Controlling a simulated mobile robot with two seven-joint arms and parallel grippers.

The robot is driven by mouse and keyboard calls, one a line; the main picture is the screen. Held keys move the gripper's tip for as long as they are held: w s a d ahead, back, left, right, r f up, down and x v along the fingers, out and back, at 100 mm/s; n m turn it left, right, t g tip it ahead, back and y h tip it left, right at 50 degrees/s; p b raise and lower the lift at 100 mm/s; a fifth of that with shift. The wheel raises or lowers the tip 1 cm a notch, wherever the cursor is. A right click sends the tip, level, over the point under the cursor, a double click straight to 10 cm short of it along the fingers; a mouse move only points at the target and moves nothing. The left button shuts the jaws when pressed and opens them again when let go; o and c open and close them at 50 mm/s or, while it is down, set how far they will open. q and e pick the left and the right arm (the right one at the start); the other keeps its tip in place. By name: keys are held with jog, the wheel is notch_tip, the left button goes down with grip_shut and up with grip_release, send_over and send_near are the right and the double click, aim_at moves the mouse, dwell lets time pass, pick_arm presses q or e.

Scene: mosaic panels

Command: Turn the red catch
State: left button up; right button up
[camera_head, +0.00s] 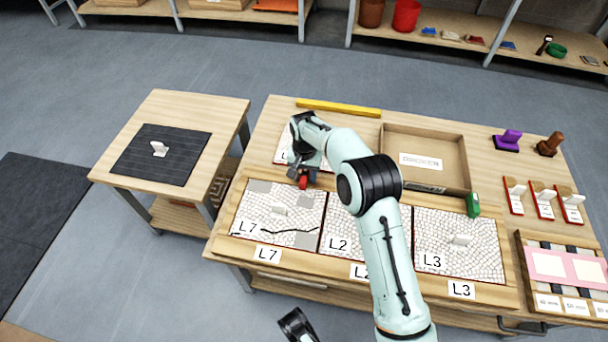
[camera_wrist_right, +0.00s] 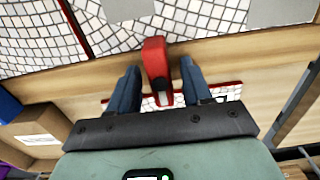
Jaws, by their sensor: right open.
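The red catch (camera_head: 303,182) is at the back edge of the L7 mosaic panel (camera_head: 255,205), between that panel and the panel behind it. In the right wrist view the red catch (camera_wrist_right: 155,62) stands between the two blue fingers of my right gripper (camera_wrist_right: 160,66). A gap shows on each side, so the fingers are around it but apart from it. In the head view my right gripper (camera_head: 303,175) is over the catch and partly hides it.
Panels L2 (camera_head: 340,226) and L3 (camera_head: 430,222) lie right of L7, L2 partly behind my right arm. A cardboard box (camera_head: 450,150), yellow bar (camera_head: 338,107) and green object (camera_head: 472,205) are on the table. A side table (camera_head: 215,110) stands left, across a gap.

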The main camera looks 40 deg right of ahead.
grip_shut()
